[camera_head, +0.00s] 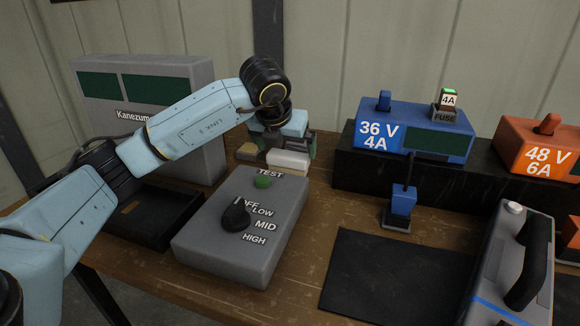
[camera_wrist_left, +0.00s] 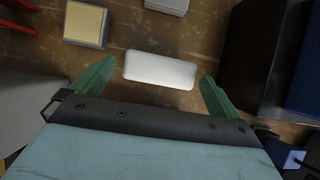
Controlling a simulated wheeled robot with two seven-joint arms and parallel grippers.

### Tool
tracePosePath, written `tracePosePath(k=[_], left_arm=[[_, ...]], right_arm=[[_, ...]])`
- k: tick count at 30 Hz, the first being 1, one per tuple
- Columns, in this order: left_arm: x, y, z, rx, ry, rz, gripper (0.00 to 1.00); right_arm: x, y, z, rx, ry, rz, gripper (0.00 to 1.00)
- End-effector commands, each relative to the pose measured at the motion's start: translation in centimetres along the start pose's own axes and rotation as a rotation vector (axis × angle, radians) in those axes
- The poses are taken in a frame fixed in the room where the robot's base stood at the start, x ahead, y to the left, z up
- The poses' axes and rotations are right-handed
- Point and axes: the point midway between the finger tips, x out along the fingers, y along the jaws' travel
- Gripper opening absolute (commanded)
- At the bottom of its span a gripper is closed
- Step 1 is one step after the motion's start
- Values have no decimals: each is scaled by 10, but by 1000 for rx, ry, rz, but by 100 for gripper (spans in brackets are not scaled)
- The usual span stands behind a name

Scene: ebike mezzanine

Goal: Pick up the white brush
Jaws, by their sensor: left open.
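The white brush (camera_head: 288,160) is a pale rounded block on the wooden table behind the grey test box. No bristles show. In the left wrist view the brush (camera_wrist_left: 160,70) lies crosswise in front of the palm, between the two green fingertips. My left gripper (camera_head: 287,143) is open and empty, above and close behind the brush in the head view. In the left wrist view a gap shows between each finger of the gripper (camera_wrist_left: 158,80) and the brush ends. I cannot tell the exact height above the table. My right gripper is not in view.
A yellow-topped block (camera_wrist_left: 86,24) lies left of the brush, and another pale block (camera_wrist_left: 167,5) lies beyond it. The grey Kanezuma box (camera_head: 150,110) stands left, the test box (camera_head: 225,255) in front. A black riser (camera_head: 345,170) with a blue charger (camera_head: 420,125) stands right.

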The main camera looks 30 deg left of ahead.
Motion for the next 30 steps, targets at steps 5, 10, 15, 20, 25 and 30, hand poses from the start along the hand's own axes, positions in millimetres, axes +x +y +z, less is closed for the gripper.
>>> tracePosePath(k=[5,10,15,20,25,30], left_arm=[[15,-1,-2,-1,1,-1,100],[40,-3,-4,0,1,0,100],[53,-2,-4,0,1,-1,100],[54,-2,-3,0,0,-1,100],[53,-2,-3,0,0,-1,87],[53,-2,-3,0,-1,-1,67]], right_arm=[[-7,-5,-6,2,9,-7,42],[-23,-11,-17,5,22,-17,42],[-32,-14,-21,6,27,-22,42],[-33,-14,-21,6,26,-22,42],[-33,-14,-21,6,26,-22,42],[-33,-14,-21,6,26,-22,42]])
